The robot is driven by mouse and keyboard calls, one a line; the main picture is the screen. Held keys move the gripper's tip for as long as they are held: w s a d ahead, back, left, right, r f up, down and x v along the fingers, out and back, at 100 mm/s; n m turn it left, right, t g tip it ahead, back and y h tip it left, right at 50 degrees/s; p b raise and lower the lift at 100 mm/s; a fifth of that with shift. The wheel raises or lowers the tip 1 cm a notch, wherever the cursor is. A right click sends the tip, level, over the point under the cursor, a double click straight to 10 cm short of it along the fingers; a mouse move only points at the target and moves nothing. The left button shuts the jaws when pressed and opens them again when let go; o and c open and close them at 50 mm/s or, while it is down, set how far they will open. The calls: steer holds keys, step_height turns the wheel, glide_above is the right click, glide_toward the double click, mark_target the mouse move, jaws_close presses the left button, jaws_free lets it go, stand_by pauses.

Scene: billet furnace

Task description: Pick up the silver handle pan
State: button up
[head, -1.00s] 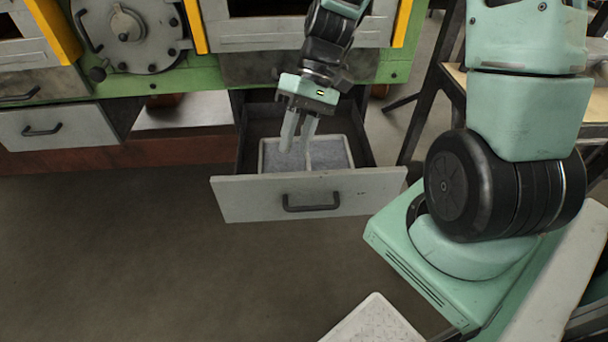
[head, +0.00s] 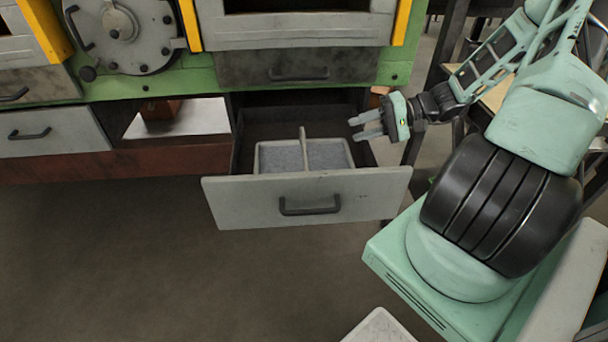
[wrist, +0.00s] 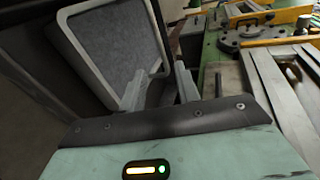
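A light-rimmed grey pan (head: 263,158) with an upright handle-like bar (head: 303,146) across its middle lies in the open drawer. I take it to be the silver handle pan. My gripper (head: 355,127) is at the drawer's right side, above and to the right of the pan, with its fingers pointing left. The fingers are apart with nothing visible between them.
The open drawer (head: 230,205) has a grey front with a black handle. Above it is a closed drawer (head: 298,69) in the green furnace frame. A pale tray (head: 380,330) shows at the bottom edge. The floor in front is clear.

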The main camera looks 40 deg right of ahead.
mark_target(304, 145)
steer(key=b+x, duration=0.1)
steer(key=x, duration=1.4)
steer(key=shift+a+f, duration=0.1)
jaws_close()
stand_by(0.9)
